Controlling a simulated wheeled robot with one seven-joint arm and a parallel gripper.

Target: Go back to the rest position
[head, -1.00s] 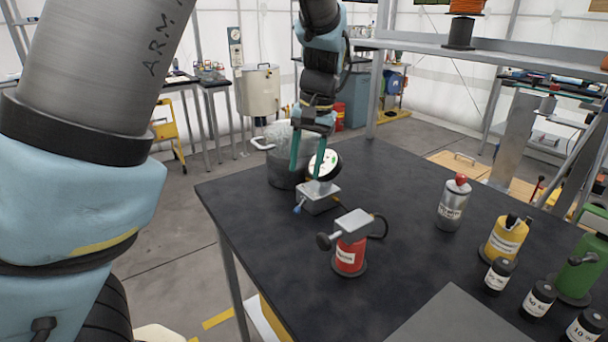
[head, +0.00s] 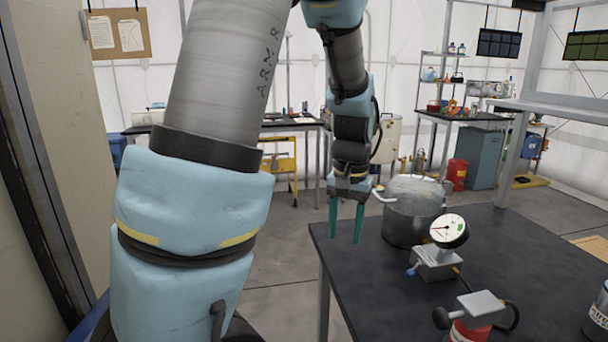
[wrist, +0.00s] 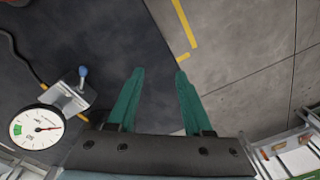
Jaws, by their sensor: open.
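My gripper (head: 346,222) has two green fingers. In the head view it hangs fingers down near the left corner of the black table (head: 400,300), left of the metal pot (head: 402,225) and the gauge. The fingers are apart with nothing between them. In the wrist view the gripper (wrist: 157,72) is also open and empty, over the table's edge. The dial gauge (head: 449,230) with its grey block stands to its right in the head view, and the gauge (wrist: 37,127) shows at the left in the wrist view. The gripper touches nothing that I can see.
A red canister (head: 468,330) with a grey top stands at the table's front. A black hose runs beside it. A yellow cart (head: 279,166) and benches stand behind. A tan wall panel (head: 50,150) is at the far left. Grey floor (head: 283,270) lies open left of the table.

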